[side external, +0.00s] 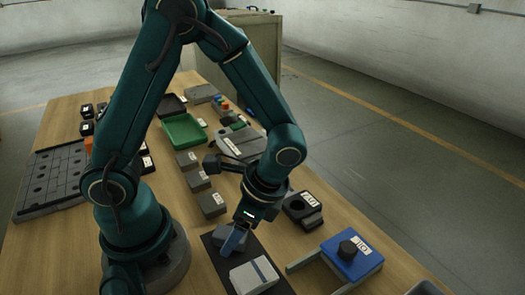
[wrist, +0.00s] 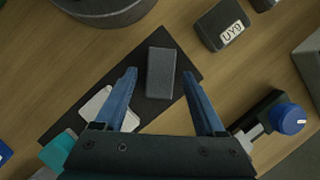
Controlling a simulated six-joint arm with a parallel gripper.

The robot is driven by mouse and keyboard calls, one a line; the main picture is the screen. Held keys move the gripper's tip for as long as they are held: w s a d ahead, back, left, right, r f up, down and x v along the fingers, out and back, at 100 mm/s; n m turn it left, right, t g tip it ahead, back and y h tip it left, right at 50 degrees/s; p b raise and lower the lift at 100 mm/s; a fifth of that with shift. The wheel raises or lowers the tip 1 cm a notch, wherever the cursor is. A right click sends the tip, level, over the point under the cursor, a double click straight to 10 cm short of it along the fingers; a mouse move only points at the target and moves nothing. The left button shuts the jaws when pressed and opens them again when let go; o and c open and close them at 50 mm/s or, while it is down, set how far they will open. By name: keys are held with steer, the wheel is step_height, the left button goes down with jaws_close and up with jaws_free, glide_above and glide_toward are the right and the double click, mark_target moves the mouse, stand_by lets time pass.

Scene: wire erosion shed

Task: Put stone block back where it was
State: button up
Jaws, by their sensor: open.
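A dark grey rectangular block (wrist: 160,73), which looks like the stone block, lies on a black mat (wrist: 62,128). In the wrist view it sits ahead of and between the blue fingertips of my gripper (wrist: 160,76), with gaps on both sides. My gripper is open and empty, low over the mat. In the side view my gripper (side external: 232,243) partly hides the block, and the mat (side external: 212,262) shows beside it. A pale grey-white block (side external: 254,275) lies on the same mat, partly behind the left finger in the wrist view (wrist: 100,108).
A dark block labelled UY9 (wrist: 222,25) lies off the mat. Several grey blocks (side external: 197,180) stand in a row behind the mat. A blue box with a black knob (side external: 352,252) stands to the right. A green tray (side external: 184,131) lies farther back.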

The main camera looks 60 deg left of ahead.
steer(key=v, duration=1.2)
steer(key=s+a+r+n+t+h, duration=0.1)
steer(key=n+t, duration=0.2)
steer(key=a+r+n+t+h, duration=0.1)
steer(key=n+t, duration=0.2)
steer(key=s+a+r+n+t+h, duration=0.1)
steer(key=n+t, duration=0.1)
steer(key=n, duration=0.1)
steer(key=shift+s+a+r+t, duration=0.15)
steer(key=shift+s+a+t, duration=0.15)
steer(key=shift+s+t, duration=0.1)
stand_by(0.7)
